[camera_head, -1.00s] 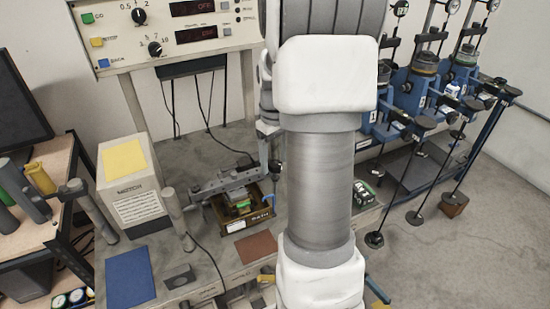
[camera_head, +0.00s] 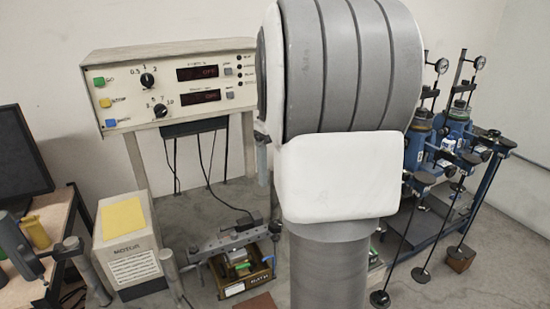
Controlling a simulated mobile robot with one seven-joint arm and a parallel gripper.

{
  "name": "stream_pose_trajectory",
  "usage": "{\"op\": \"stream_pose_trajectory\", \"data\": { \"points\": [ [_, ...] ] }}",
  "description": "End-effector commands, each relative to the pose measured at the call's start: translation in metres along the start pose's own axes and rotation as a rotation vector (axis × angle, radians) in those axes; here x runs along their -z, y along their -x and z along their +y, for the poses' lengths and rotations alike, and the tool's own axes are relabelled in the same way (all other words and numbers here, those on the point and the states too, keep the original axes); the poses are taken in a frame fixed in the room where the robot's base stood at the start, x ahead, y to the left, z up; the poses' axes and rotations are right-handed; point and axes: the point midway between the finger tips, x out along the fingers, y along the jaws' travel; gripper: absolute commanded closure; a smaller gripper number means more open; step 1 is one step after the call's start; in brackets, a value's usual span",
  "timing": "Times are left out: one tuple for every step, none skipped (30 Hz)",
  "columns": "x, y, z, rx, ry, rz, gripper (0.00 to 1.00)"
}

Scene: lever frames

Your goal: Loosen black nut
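I cannot make out the black nut for certain. A small dark part (camera_head: 244,222) sits on top of the beam, too small to identify. My large grey and white arm fills the middle and right of centre and hides what is behind it. My gripper is not in view, so its opening and contact cannot be seen.
Blue test stands (camera_head: 455,135) with hanging weights are at the right. A monitor (camera_head: 20,155) is at the far left.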

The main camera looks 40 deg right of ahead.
Motion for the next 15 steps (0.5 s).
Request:
{"op": "stream_pose_trajectory", "data": {
  "points": [
    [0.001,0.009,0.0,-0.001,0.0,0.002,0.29],
    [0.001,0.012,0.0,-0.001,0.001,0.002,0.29],
    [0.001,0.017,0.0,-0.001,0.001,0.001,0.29],
    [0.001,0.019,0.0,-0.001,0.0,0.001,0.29],
    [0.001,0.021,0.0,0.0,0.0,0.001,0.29],
    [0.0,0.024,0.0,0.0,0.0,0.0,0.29],
    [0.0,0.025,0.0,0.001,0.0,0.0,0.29],
    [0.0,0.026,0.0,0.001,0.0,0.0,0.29],
    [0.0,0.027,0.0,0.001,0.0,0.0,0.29],
    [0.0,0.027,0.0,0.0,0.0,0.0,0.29],
    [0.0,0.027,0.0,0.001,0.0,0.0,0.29],
    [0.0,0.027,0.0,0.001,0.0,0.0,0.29],
    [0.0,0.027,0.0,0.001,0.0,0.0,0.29],
    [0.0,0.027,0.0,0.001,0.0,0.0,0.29],
    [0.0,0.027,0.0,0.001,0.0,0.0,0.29]
  ]
}}
